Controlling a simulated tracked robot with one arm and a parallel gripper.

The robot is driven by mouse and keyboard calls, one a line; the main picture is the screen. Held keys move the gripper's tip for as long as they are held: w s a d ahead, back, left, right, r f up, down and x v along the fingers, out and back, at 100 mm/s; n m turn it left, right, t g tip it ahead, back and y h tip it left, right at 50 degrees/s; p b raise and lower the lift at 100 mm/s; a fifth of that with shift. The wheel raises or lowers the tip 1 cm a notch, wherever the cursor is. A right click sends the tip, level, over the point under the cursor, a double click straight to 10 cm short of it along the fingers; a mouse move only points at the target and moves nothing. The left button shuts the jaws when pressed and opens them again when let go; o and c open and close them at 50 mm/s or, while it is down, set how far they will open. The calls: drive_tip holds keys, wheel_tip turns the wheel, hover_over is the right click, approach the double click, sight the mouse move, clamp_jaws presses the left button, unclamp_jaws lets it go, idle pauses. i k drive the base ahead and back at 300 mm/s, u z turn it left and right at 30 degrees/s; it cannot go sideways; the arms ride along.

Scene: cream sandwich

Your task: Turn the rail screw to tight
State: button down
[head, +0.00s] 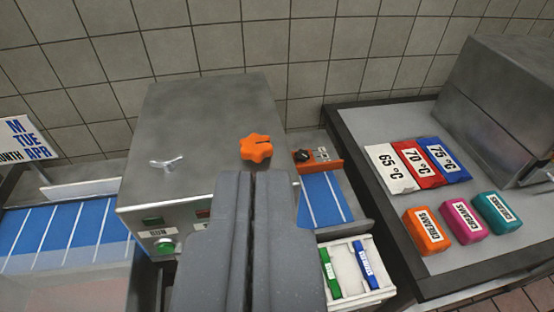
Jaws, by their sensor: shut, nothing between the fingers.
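My gripper (268,180) is shut and empty. Its grey fingers point away from me, over the front of a grey metal machine (200,115). A silver wing screw (166,162) stands on the machine's top at left.
Blue lined belts show left (60,232) and right (322,198) of the machine. A white bin (357,270) holds green and blue labelled pieces. On the right table (440,275) lie temperature packs (421,162) and coloured cream packs (463,221). A tiled wall stands behind.

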sight(302, 155)
drive_tip(key=u, duration=1.5)
drive_tip(key=k, duration=1.4)
drive_tip(key=z, duration=1.25)
drive_tip(key=i, duration=1)
drive_tip(key=u, duration=0.05)
